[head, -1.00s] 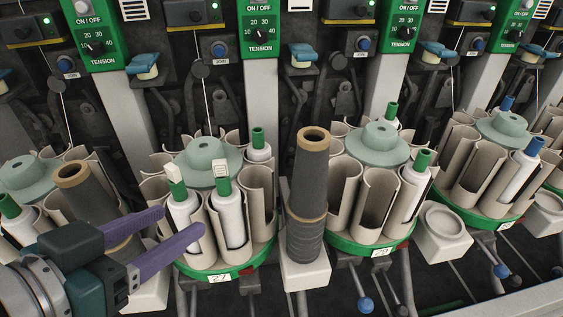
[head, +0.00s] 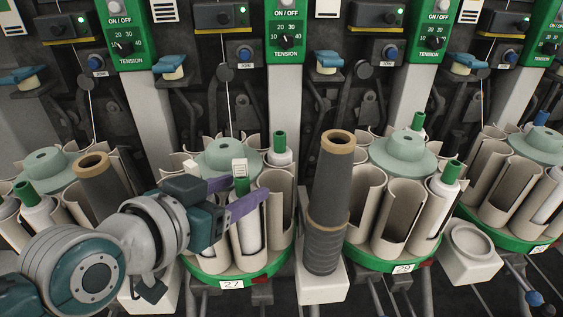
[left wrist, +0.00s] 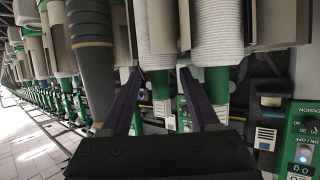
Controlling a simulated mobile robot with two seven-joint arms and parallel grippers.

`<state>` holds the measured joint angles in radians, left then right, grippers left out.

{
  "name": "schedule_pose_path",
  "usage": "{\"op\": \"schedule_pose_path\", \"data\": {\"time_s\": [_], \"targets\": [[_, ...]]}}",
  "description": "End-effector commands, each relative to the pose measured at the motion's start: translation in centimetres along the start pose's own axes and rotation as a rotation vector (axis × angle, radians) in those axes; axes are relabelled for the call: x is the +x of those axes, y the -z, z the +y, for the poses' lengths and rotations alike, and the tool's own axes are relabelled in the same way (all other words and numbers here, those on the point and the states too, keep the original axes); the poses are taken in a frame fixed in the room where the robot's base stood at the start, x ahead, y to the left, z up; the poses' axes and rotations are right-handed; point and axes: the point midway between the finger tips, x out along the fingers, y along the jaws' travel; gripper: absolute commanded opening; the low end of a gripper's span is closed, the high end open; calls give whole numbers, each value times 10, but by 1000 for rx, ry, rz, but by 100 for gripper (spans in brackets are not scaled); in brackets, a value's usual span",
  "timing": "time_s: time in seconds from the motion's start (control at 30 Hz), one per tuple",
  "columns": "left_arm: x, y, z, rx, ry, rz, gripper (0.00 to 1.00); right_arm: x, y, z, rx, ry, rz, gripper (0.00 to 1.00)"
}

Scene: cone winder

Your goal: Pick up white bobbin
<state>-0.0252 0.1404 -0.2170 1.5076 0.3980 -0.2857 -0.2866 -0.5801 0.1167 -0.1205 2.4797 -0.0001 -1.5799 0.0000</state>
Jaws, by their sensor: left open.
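A third white bobbin (head: 281,157) stands at the back of the same carousel. My left gripper is open, its purple fingers reaching across the bobbin tips. In the left wrist view, the open fingers (left wrist: 160,72) have a green tip (left wrist: 160,85) between them; contact cannot be told. White yarn bodies (left wrist: 155,30) fill the top.
A tall dark cone (head: 328,200) stands on a white block right of carousel 27. Another dark cone (head: 95,185) is to the left, behind my arm. Carousel 29 (head: 398,262) is at the right. Green tension panels (head: 288,35) and blue-topped levers (head: 328,60) line the machine behind.

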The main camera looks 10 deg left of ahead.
Motion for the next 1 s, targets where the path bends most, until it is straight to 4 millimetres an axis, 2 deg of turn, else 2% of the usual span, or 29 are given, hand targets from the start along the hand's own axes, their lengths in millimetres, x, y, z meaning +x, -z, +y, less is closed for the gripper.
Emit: {"op": "schedule_pose_path", "data": {"time_s": [0.1, 0.6, 0.67, 0.7, 1.0], "targets": [[0, 0, 0, 0, 0, 0, 62, 0, 0, 0, 0, 0, 0, 78], [-1, -1, 0, 0, 0, -3, 6, 0, 0, 0, -1, -1, 0, 78], [-1, -2, 0, 0, 0, -4, 5, 0, 0, 1, -2, -2, 0, 78], [-1, -2, 0, 0, 0, -5, 0, 0, 0, 1, -3, -3, 0, 78], [-1, -3, 0, 0, -1, -7, 0, 0, 0, 2, -5, -5, -1, 78]]}}
